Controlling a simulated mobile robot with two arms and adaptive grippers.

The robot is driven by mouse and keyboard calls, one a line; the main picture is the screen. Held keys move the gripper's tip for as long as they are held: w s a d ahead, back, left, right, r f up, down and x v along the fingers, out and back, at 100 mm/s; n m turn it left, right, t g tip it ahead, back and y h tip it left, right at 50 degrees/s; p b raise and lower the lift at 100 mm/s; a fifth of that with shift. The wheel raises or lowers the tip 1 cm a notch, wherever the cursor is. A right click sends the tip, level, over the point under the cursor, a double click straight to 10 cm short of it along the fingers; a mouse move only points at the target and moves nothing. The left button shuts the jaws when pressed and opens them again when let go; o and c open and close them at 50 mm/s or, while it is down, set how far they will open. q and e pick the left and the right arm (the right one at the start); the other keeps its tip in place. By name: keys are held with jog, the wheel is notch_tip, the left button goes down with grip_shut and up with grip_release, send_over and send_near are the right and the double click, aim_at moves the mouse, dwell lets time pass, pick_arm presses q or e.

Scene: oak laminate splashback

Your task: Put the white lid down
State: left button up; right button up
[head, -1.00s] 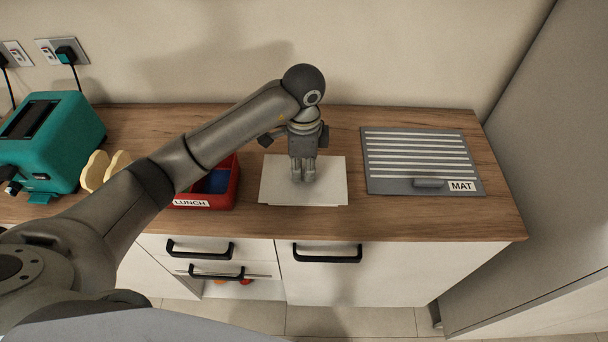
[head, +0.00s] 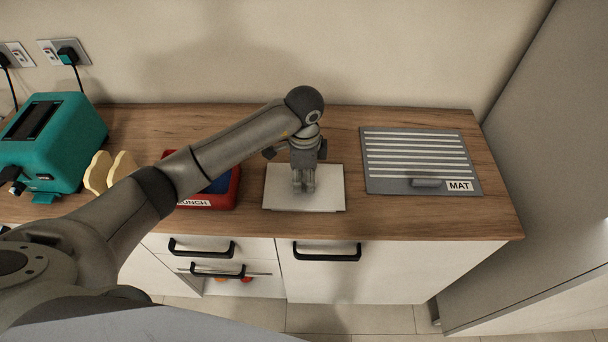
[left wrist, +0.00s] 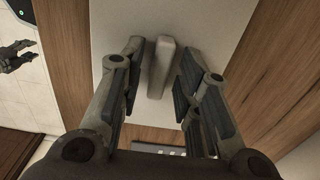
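The white lid (head: 325,192) lies flat at the middle of the counter, between the red lunch box and the grey mat. Whether something lies under it is hard to tell. My left gripper (head: 303,190) points down over its middle. In the left wrist view, the lid's pale bar handle (left wrist: 160,66) stands between the two fingers of my left gripper (left wrist: 160,80), with a gap on each side. That gripper is open. My right gripper (left wrist: 33,52) shows small at the left edge of the left wrist view, off the counter, its fingers apart and empty.
The grey striped mat (head: 415,160) lies bare at the right. The red lunch box (head: 232,190) is partly behind my left arm. A teal toaster (head: 62,140) and bread slices (head: 97,172) stand at the left. Black-handled drawers (head: 320,258) are below the counter.

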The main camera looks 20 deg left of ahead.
aim_at(304, 179)
pick_arm(q)
jog(key=shift+r, duration=0.45)
notch_tip(304, 179, up, 12)
jog(key=b, duration=0.1)
jog(key=shift+f, duration=0.25)
dwell(0.4)
